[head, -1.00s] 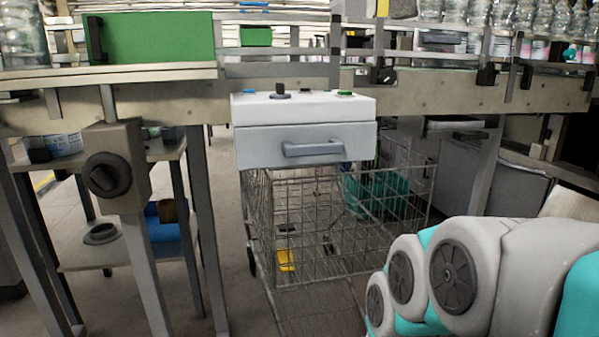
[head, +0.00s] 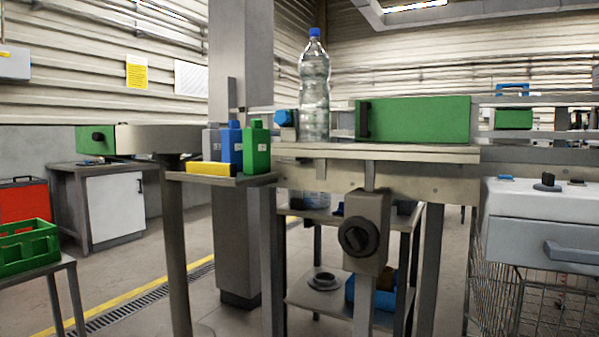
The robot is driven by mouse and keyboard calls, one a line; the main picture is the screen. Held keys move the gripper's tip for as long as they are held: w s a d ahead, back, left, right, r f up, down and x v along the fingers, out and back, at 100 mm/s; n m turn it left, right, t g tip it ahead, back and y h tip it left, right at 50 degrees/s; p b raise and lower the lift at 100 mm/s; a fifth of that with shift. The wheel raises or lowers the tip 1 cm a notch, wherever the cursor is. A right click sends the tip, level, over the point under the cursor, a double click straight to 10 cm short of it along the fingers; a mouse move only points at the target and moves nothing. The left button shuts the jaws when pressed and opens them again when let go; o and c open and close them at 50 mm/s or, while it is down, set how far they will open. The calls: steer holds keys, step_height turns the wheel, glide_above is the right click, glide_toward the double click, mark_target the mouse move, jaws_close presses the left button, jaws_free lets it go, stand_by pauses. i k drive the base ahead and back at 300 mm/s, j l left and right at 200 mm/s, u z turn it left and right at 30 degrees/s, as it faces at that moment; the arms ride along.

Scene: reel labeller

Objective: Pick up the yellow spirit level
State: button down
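A yellow bar-shaped block (head: 210,168), which looks like the spirit level, lies flat along the front edge of a small shelf (head: 222,181) left of centre in the head view. Right behind it stand a grey bottle (head: 211,143), a blue bottle (head: 232,146) and a green bottle (head: 256,147). I cannot tell whether it touches them. Any markings on it are too small to make out. My gripper is not in view.
A grey post rises behind the shelf. A conveyor frame (head: 440,186) with a clear bottle (head: 314,92) and a green box (head: 413,120) runs right. A dark knob (head: 360,237) juts forward below. A green crate (head: 28,242) stands left. Floor is open between the crate and shelf.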

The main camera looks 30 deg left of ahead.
mark_target(208, 167)
steer(key=u, duration=1.85)
